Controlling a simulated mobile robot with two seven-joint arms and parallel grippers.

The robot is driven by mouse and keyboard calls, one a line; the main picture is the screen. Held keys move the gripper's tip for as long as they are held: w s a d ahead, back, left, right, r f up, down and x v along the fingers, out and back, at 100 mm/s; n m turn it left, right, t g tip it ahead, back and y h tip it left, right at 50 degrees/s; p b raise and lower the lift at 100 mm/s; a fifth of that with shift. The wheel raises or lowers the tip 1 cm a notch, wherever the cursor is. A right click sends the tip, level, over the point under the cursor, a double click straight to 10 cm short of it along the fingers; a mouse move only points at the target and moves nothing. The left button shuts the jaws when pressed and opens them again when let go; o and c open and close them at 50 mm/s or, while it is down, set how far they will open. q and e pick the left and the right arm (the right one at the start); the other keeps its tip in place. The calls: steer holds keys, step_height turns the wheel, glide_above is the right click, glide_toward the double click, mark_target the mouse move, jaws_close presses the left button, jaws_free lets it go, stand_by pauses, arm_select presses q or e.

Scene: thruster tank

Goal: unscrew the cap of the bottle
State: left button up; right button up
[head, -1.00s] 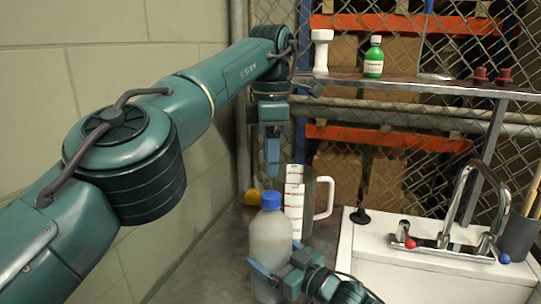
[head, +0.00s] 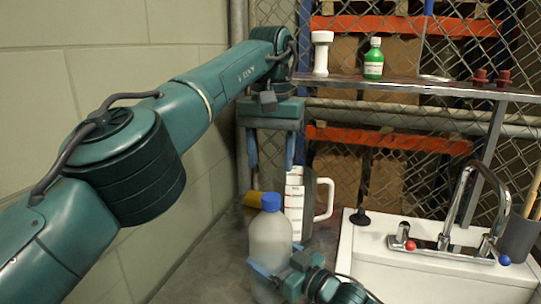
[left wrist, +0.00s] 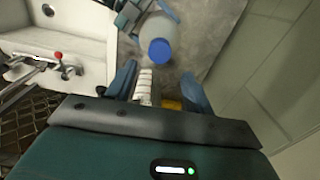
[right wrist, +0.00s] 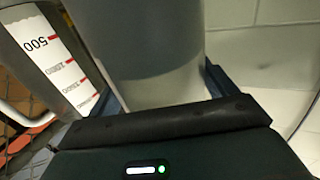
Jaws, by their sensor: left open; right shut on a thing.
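The bottle (head: 270,243) is whitish and translucent and stands upright on the counter. Its blue cap (head: 271,202) is on its top; the cap also shows in the left wrist view (left wrist: 160,51). My right gripper (head: 277,278) is shut on the bottle's lower body, and in the right wrist view its fingers lie either side of the bottle (right wrist: 150,55). My left gripper (head: 271,168) is open and empty, pointing down, above and behind the cap in the head view. In the left wrist view its two fingers (left wrist: 162,88) are spread apart, with the cap beyond them.
A measuring jug (head: 323,200) with a white handle stands close behind the bottle. A yellow thing (head: 253,199) lies beside it. The white sink (head: 400,262) with a tap (head: 462,215) is at right. A shelf (head: 420,87) above holds a green bottle (head: 374,58). A wall is at left.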

mark_target(271, 197)
arm_select(q)
steer(key=shift+w+f, duration=0.1)
steer(key=shift+f, duration=3.9)
